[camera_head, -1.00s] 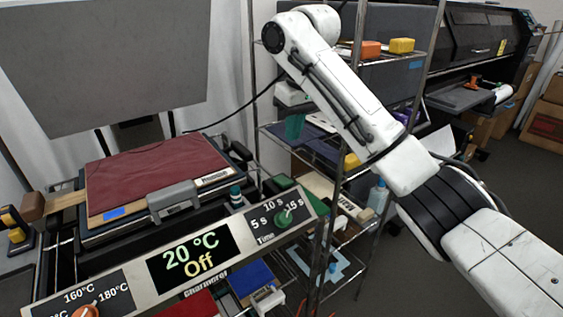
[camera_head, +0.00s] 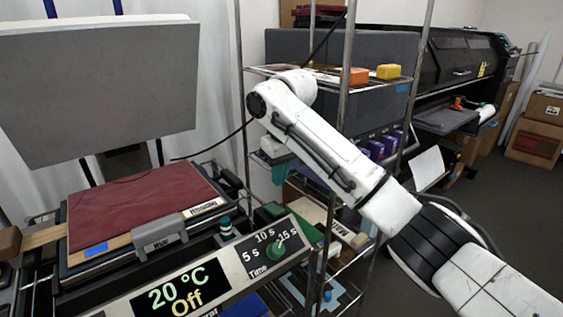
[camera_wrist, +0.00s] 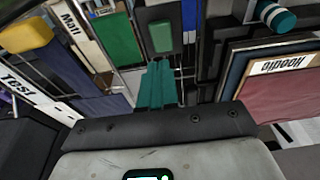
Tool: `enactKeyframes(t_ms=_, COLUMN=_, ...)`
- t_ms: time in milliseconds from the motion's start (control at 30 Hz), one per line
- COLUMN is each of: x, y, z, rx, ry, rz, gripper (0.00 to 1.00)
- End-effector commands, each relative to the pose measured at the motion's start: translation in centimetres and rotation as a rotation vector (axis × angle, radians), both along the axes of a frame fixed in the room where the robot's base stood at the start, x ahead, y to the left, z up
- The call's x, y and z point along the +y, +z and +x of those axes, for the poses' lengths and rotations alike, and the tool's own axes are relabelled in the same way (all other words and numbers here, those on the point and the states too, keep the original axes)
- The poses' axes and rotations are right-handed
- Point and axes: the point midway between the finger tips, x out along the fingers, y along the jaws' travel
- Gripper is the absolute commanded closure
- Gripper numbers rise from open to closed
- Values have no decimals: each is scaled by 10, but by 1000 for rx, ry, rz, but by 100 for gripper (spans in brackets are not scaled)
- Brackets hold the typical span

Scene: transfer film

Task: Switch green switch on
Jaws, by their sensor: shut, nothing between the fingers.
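In the wrist view a green rectangular switch (camera_wrist: 161,37) sits on a dark housing, just beyond my fingertips. My gripper (camera_wrist: 159,66) has teal fingers that are shut together and empty, pointing toward the switch with no clear contact. In the head view my gripper (camera_head: 279,177) hangs fingers-down behind the heat press's control panel, in front of the shelf rack. The press display (camera_head: 172,297) reads 20 °C and Off. I cannot tell the switch's position.
The press bed with a dark red cloth (camera_head: 140,205) is at left, under a raised grey plate (camera_head: 100,90). A green timer knob (camera_head: 276,250) is on the panel. A metal shelf rack with a green box (camera_wrist: 120,40) stands close beside the press.

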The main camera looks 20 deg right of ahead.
Motion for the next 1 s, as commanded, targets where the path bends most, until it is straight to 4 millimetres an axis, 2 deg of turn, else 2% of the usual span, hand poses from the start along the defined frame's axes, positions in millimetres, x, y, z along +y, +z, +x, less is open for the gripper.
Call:
enactKeyframes(t_ms=200, x=1, y=-41, z=5, rx=1, ry=-1, rz=1, gripper=100)
enactKeyframes(t_ms=400, x=0, y=-63, z=0, rx=1, ry=0, rz=0, gripper=100)
enactKeyframes(t_ms=1000, x=1, y=-74, z=-2, rx=-19, ry=4, rz=9, gripper=100)
